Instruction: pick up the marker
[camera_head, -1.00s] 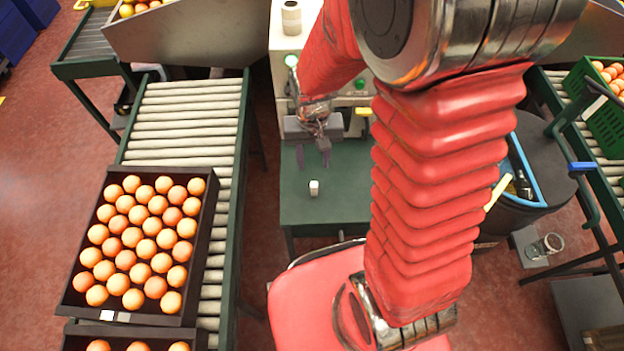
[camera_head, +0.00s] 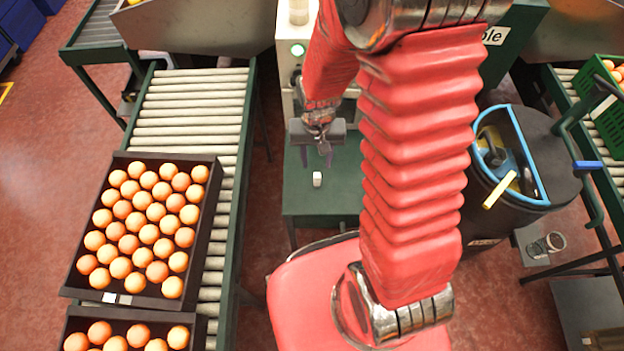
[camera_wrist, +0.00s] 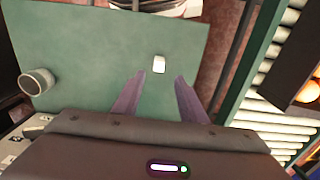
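A small white upright piece (camera_head: 317,179) stands on the green table (camera_head: 335,200). It also shows in the wrist view (camera_wrist: 159,64), just beyond the fingertips and roughly between their lines. I cannot tell whether it is the marker; no clear pen shape shows on the table. My gripper (camera_head: 316,160) hangs over the table, its two purplish fingers spread apart with nothing between them. In the wrist view my gripper (camera_wrist: 158,88) is also open, with the green tabletop visible between the fingers.
A grey cup (camera_wrist: 38,82) stands on the table in the wrist view. A roller conveyor (camera_head: 195,110) with a dark crate of oranges (camera_head: 205,200) runs along the left. A black bin (camera_head: 545,125) with a blue-rimmed opening and a yellow bar (camera_head: 500,190) stands at right.

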